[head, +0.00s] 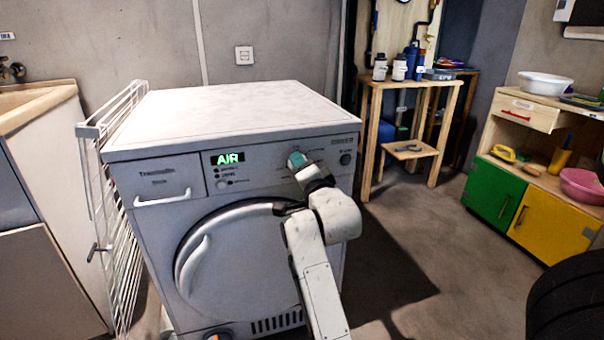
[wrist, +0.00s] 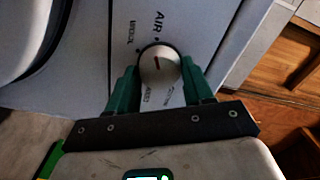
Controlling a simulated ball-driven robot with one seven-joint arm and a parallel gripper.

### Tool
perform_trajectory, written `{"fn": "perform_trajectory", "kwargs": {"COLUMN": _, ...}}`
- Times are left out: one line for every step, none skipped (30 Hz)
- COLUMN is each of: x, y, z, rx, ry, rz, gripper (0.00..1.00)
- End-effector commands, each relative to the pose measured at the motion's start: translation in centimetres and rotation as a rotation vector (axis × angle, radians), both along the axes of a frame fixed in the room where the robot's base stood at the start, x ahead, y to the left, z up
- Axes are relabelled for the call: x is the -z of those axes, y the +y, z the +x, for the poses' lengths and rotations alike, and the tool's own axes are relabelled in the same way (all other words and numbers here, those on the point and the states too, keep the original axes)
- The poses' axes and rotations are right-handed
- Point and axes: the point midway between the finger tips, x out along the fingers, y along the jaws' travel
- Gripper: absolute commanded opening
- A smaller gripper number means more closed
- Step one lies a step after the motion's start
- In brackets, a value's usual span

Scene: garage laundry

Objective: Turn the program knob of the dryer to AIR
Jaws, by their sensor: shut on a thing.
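The white dryer (head: 230,120) stands in the middle of the head view, and its green display (head: 227,158) reads AIR. In the wrist view the round silver program knob (wrist: 160,66) has a red mark pointing up, roughly toward the printed word AIR (wrist: 158,20). Other labels ring the knob, some too blurred to read. My gripper (wrist: 160,76) has its green fingers on either side of the knob and is shut on it. In the head view my gripper (head: 298,161) is at the dryer's control panel and hides the knob.
A white wire drying rack (head: 112,200) stands against the dryer's left side. A wooden table (head: 415,85) with bottles stands behind to the right. A wooden play kitchen (head: 540,160) is at the far right. Floor between it and the dryer is clear.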

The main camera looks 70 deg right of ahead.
Motion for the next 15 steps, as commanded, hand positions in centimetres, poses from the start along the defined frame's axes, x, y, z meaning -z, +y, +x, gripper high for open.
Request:
{"fn": "perform_trajectory", "kwargs": {"x": 0.41, "y": 0.00, "z": 0.08, "rx": -0.001, "ry": -0.010, "rz": 0.018, "gripper": 0.20}}
{"fn": "perform_trajectory", "kwargs": {"x": 0.41, "y": 0.01, "z": 0.09, "rx": -0.002, "ry": -0.019, "rz": 0.026, "gripper": 0.20}}
{"fn": "perform_trajectory", "kwargs": {"x": 0.40, "y": 0.02, "z": 0.10, "rx": -0.002, "ry": -0.028, "rz": 0.034, "gripper": 0.20}}
{"fn": "perform_trajectory", "kwargs": {"x": 0.39, "y": 0.02, "z": 0.10, "rx": -0.002, "ry": -0.035, "rz": 0.039, "gripper": 0.20}}
{"fn": "perform_trajectory", "kwargs": {"x": 0.39, "y": 0.02, "z": 0.10, "rx": -0.002, "ry": -0.042, "rz": 0.045, "gripper": 0.20}}
{"fn": "perform_trajectory", "kwargs": {"x": 0.39, "y": 0.03, "z": 0.11, "rx": -0.002, "ry": -0.048, "rz": 0.051, "gripper": 0.20}}
{"fn": "perform_trajectory", "kwargs": {"x": 0.38, "y": 0.03, "z": 0.11, "rx": -0.002, "ry": -0.052, "rz": 0.054, "gripper": 0.20}}
{"fn": "perform_trajectory", "kwargs": {"x": 0.37, "y": 0.02, "z": 0.10, "rx": -0.002, "ry": -0.056, "rz": 0.058, "gripper": 0.20}}
{"fn": "perform_trajectory", "kwargs": {"x": 0.36, "y": 0.03, "z": 0.11, "rx": -0.002, "ry": -0.060, "rz": 0.061, "gripper": 0.20}}
{"fn": "perform_trajectory", "kwargs": {"x": 0.36, "y": 0.02, "z": 0.10, "rx": -0.002, "ry": -0.062, "rz": 0.063, "gripper": 0.20}}
{"fn": "perform_trajectory", "kwargs": {"x": 0.35, "y": 0.02, "z": 0.10, "rx": -0.002, "ry": -0.064, "rz": 0.065, "gripper": 0.20}}
{"fn": "perform_trajectory", "kwargs": {"x": 0.35, "y": 0.02, "z": 0.10, "rx": -0.002, "ry": -0.066, "rz": 0.066, "gripper": 0.20}}
{"fn": "perform_trajectory", "kwargs": {"x": 0.34, "y": 0.02, "z": 0.10, "rx": -0.002, "ry": -0.067, "rz": 0.067, "gripper": 0.20}}
{"fn": "perform_trajectory", "kwargs": {"x": 0.34, "y": 0.02, "z": 0.10, "rx": -0.002, "ry": -0.067, "rz": 0.068, "gripper": 0.20}}
{"fn": "perform_trajectory", "kwargs": {"x": 0.34, "y": 0.02, "z": 0.10, "rx": -0.002, "ry": -0.068, "rz": 0.069, "gripper": 0.20}}
